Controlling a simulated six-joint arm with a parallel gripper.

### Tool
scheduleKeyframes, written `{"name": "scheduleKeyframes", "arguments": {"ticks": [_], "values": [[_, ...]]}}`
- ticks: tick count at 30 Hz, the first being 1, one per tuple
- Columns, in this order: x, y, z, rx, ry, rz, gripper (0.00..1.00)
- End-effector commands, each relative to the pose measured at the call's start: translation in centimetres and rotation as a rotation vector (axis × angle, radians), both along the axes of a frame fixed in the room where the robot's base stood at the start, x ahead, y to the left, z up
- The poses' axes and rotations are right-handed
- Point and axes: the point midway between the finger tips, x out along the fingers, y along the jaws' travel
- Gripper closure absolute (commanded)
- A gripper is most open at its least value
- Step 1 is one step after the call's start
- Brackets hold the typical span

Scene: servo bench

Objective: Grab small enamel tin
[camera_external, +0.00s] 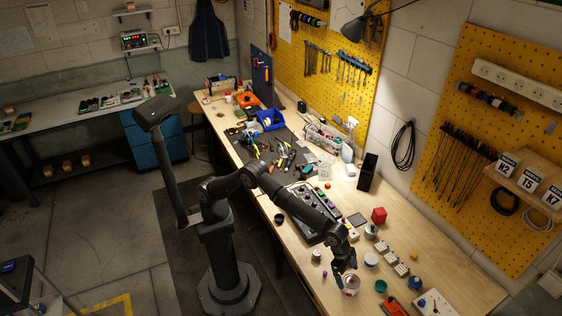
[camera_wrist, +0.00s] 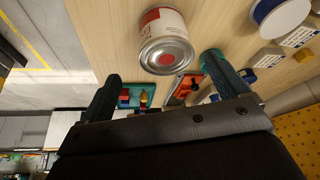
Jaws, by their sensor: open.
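A small round tin (camera_wrist: 165,45), white with a red patch and a bare metal end, lies ahead of my fingers in the wrist view. In the external view the tin (camera_external: 351,284) is on the wooden bench, just below my gripper (camera_external: 344,268). In the wrist view my gripper (camera_wrist: 160,68) is open, with one finger left and one right of the tin's line. No contact with the tin can be made out. I see nothing held between the fingers.
A white-and-blue spool (camera_external: 371,259), small pale blocks (camera_external: 390,256) and an orange tool (camera_external: 392,307) are close by. Bench to the tin's left is mostly clear.

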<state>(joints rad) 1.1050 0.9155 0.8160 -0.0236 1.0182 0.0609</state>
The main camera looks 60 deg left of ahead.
Motion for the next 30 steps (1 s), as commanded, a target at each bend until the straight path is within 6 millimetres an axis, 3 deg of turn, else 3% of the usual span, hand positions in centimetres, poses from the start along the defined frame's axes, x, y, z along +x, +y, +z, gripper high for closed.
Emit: {"name": "scheduleKeyframes", "arguments": {"ticks": [3, 13, 21, 29, 30], "values": [[0.3, -0.7, -1.9, 0.001, 0.000, 0.000, 0.08], [0.8, -1.3, -3.8, 0.001, 0.000, 0.000, 0.08], [1.9, -2.4, -7.2, 0.001, 0.000, 0.001, 0.08], [2.0, -2.6, -7.7, -0.001, -0.001, 0.001, 0.08], [2.0, -2.6, -7.7, 0.000, 0.000, 0.001, 0.12]]}}
